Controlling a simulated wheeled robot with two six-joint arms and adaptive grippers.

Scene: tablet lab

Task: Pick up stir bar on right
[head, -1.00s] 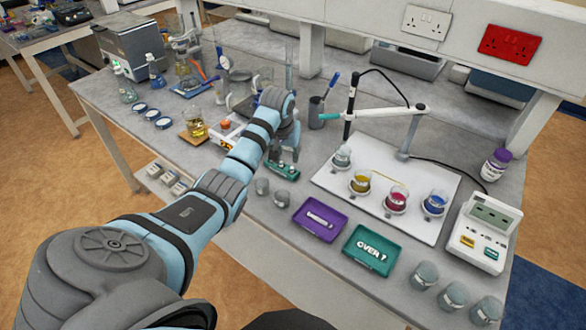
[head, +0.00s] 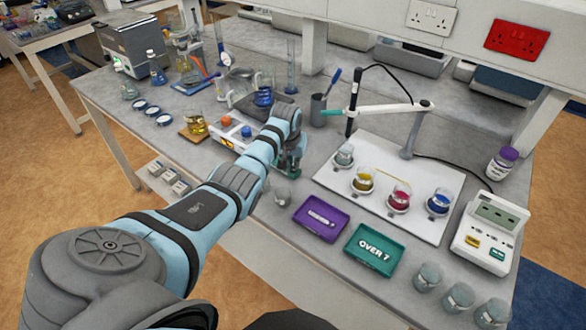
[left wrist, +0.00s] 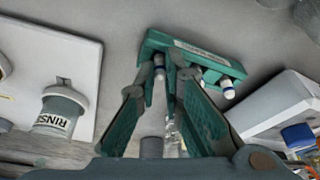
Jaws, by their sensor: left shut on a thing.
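A green rack (left wrist: 165,42) with a white label lies beyond my left gripper in the left wrist view. Stir bars with pale ends and blue bands stand in it, one at the right end (left wrist: 227,88) and one nearer the middle. My left gripper (left wrist: 171,70) has its fingertips close together at the rack's left part, shut on a stir bar that is mostly hidden between the tips. In the head view my left gripper (head: 290,158) is low over the bench and covers most of the rack. My right gripper is not in view.
A purple tray (head: 321,219) and a green "OVER 7" tray (head: 375,250) lie right of the gripper. A white board (head: 325,180) with several beakers is behind them. A white boxed device (head: 228,138) stands left. A "RINSE" beaker (left wrist: 60,112) is close in the left wrist view.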

